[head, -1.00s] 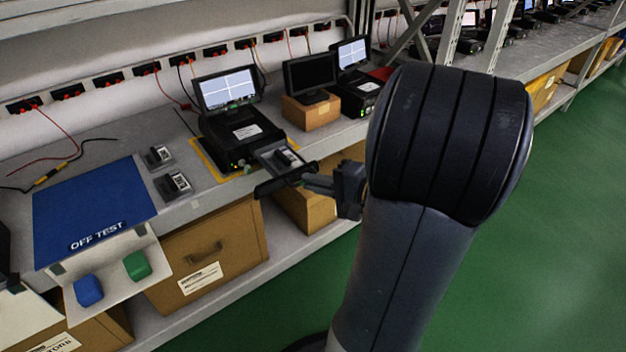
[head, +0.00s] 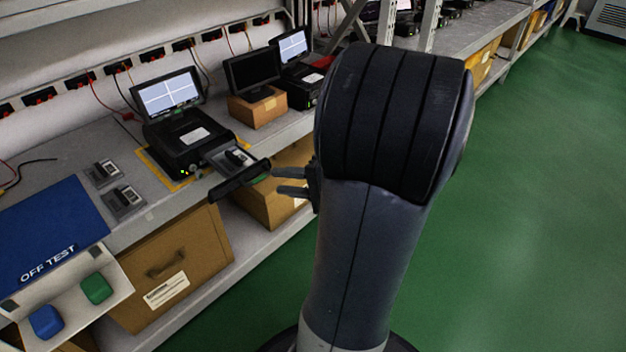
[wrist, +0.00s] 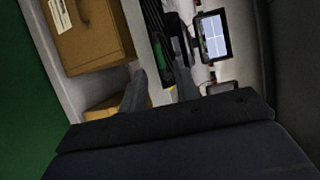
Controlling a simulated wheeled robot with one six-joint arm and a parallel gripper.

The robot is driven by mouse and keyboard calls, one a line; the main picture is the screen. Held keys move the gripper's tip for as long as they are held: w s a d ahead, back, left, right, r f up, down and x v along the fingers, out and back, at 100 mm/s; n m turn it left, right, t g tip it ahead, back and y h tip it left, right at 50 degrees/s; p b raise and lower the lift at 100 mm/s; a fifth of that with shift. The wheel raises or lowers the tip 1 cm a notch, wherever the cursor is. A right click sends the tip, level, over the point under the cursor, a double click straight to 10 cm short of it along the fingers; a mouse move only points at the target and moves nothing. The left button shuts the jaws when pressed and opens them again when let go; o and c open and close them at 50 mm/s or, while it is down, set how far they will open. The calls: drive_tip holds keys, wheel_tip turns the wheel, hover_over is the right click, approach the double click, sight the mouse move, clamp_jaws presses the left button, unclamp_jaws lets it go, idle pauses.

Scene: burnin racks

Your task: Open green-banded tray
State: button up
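The tray (head: 238,150) stands pulled out from the black tester (head: 183,142) that has a lit screen. A dark module lies in it. Its black front bar (head: 226,186) shows a green band (head: 257,178) near the right end; the green also shows in the wrist view (wrist: 159,48). My gripper (head: 275,181) is just right of the front bar, its two fingers spread with nothing visible between them. In the wrist view my gripper (wrist: 160,80) points toward the bar, fingers apart. Whether a fingertip touches the bar is unclear.
A blue OFF TEST mat (head: 45,235) and two small modules lie on the bench left of the tester. A blue block (head: 46,321) and a green block (head: 96,288) sit on a white ledge below. Cardboard boxes (head: 175,265) fill the lower shelf. Green floor is clear at right.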

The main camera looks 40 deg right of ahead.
sight(262, 178)
drive_tip(key=p+v, duration=0.1)
drive_tip(key=v, duration=0.5)
drive_tip(key=shift+s, duration=0.25)
drive_tip(key=shift+w, duration=0.1)
idle(0.3)
drive_tip(key=b+x, duration=0.2)
drive_tip(key=x, duration=0.9)
drive_tip(key=shift+d, duration=0.1)
idle(0.4)
